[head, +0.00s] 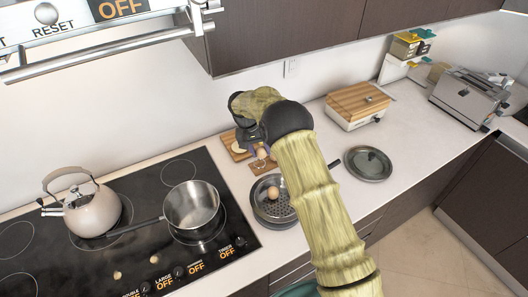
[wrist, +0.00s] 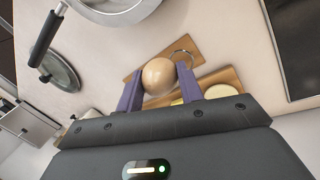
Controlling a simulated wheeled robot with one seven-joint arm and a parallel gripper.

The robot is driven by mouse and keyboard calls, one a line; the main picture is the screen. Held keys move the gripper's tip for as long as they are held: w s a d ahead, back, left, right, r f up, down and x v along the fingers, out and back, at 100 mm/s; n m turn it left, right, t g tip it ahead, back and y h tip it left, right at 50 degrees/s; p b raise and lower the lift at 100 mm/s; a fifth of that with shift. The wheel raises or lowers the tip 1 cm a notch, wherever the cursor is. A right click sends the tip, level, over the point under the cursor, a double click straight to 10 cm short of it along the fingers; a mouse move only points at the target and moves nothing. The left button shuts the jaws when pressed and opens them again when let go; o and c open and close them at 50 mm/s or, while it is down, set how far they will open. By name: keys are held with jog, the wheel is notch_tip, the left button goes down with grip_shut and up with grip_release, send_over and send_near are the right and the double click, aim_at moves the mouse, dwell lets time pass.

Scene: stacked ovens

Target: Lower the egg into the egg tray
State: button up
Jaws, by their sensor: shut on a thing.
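A brown egg (wrist: 158,76) sits between the two purple fingers of my gripper (wrist: 160,84) in the wrist view. In the head view my gripper (head: 261,150) holds this egg (head: 262,154) just above a small wooden egg tray (head: 258,169). The tray (wrist: 137,56) lies behind the egg in the wrist view, with a wire ring on its right part. The egg covers part of the tray and ring. I cannot tell whether the egg touches the ring.
A steamer pot (head: 270,212) with another egg (head: 273,192) in it stands in front of the tray. A wooden board (head: 232,143) with pale food is close behind it. A lid (head: 368,164) lies to the right. A saucepan (head: 192,208) is on the hob at left.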

jog(key=w+f, duration=0.1)
jog(key=w+a, duration=0.1)
jog(key=w+f, duration=0.1)
jog(key=shift+w+a+f+b, duration=0.15)
jog(key=shift+a+f+b, duration=0.2)
jog(key=shift+b, duration=0.05)
dwell(0.6)
jog(key=shift+f+b, duration=0.6)
jog(key=shift+f, duration=0.35)
jog(key=shift+f+b, duration=1.1)
jog(key=shift+f, duration=0.6)
dwell(1.5)
jog(key=o, duration=0.7)
